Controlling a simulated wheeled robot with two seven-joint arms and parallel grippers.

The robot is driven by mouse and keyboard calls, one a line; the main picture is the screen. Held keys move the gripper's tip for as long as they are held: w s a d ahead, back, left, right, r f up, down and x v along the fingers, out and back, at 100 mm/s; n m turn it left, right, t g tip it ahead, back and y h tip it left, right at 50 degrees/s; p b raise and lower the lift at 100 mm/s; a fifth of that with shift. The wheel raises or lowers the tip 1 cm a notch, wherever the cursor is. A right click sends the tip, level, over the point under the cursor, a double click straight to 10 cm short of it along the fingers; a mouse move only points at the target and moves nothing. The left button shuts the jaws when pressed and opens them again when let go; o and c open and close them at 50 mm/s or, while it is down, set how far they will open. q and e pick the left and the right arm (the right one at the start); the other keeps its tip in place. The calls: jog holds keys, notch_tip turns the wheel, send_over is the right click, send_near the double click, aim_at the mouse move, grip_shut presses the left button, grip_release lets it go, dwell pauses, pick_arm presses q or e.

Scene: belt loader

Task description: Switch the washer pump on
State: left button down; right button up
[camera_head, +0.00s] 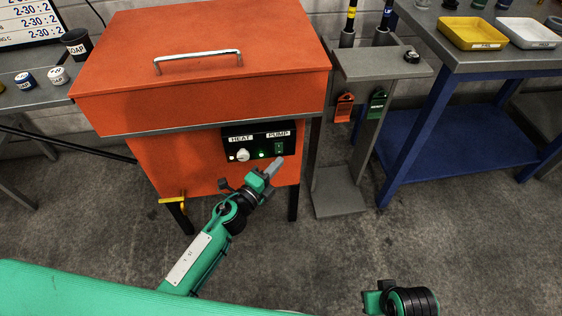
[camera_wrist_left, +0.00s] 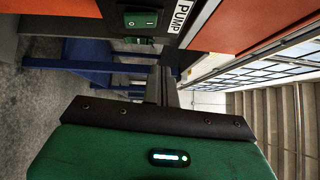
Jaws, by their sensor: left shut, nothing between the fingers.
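The orange washer (camera_head: 205,80) has a black control panel (camera_head: 230,142) on its front, with HEAT and PUMP labels. Under PUMP is a green rocker switch (camera_head: 279,148), which also shows at the top of the left wrist view (camera_wrist_left: 140,20) near the PUMP label (camera_wrist_left: 181,13). I cannot tell which side of the rocker is pressed in.
A white knob (camera_head: 242,155) sits under HEAT. A grey stand (camera_head: 345,170) with orange (camera_head: 344,107) and green (camera_head: 377,104) tags is right of the washer. A blue-framed bench (camera_head: 424,125) holds yellow (camera_head: 472,33) and white (camera_head: 528,33) trays. The floor in front is clear.

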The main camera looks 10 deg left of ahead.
pick_arm(q)
jog(key=v, duration=0.7)
jog(key=shift+s+a+r, duration=0.25)
jog(key=shift+s+r, duration=0.05)
jog(key=shift+r, duration=0.15)
